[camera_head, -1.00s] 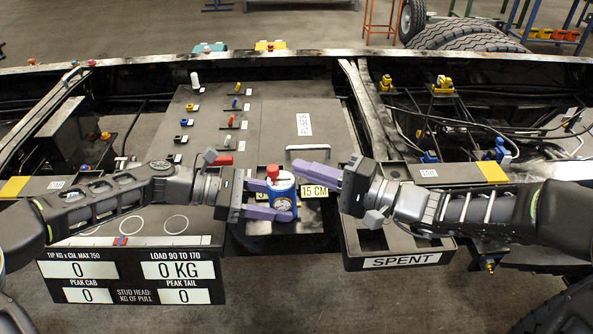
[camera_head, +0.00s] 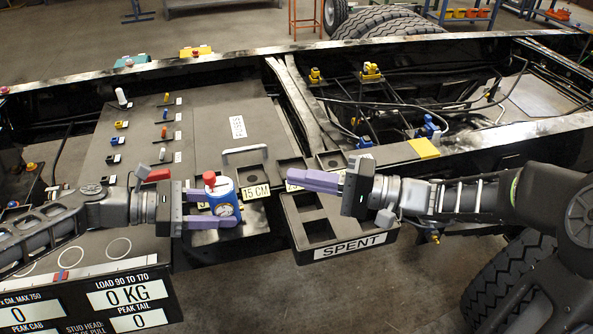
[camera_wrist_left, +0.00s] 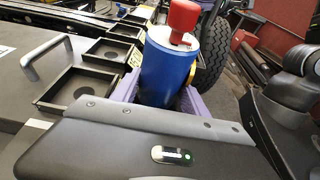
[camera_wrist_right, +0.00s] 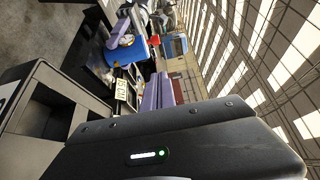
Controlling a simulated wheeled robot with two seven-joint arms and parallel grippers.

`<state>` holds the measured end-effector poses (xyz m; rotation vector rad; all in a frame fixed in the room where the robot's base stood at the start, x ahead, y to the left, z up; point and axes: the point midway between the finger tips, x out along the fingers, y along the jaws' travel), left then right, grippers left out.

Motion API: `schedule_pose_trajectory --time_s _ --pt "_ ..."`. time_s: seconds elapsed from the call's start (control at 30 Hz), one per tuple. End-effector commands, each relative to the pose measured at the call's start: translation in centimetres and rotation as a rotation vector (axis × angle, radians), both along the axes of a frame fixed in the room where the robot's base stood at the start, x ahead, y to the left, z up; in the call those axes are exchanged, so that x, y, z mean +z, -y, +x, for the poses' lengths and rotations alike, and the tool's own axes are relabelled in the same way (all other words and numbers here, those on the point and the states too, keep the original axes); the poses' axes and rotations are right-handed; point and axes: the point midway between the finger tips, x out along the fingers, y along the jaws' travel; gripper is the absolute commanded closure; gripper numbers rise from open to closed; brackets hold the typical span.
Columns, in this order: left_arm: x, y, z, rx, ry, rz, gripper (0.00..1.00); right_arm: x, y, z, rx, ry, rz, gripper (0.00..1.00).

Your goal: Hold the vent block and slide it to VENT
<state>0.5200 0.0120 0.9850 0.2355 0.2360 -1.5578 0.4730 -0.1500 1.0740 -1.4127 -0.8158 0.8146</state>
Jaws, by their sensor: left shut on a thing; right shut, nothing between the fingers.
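My left gripper (camera_head: 212,208) is shut around a blue canister (camera_head: 224,200) with a red knob on top and a round gauge on its front. The canister is upright, and its blue body and red cap also show in the left wrist view (camera_wrist_left: 166,70). My right gripper (camera_head: 290,180) is shut and empty, right of the canister and above the tray marked SPENT. The right wrist view shows its purple fingers (camera_wrist_right: 158,98) together, with the blue canister (camera_wrist_right: 128,52) beyond them. No VENT label is readable, and I cannot tell which part is the vent block.
The SPENT tray (camera_head: 350,245) stands below my right gripper. A 15 CM sign (camera_head: 256,191) is just right of the canister. Several coloured knobs and a grab handle (camera_head: 245,150) are on the grey panel behind. A 0 KG display board (camera_head: 130,293) is at front left.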

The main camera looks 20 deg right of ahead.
Motion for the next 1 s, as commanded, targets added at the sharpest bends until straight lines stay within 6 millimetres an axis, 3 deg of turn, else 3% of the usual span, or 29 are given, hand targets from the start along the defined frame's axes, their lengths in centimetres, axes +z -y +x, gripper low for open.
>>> schedule_pose_trajectory --time_s 0.27,1.0 --pt "0.1 0.0 0.0 0.0 0.0 -0.001 0.71 0.5 0.0 0.0 0.001 0.001 -0.001 1.0" --pt "0.1 0.0 0.0 0.0 0.0 -0.001 0.71 6.0 -0.1 0.0 0.0 0.001 -0.001 1.0"
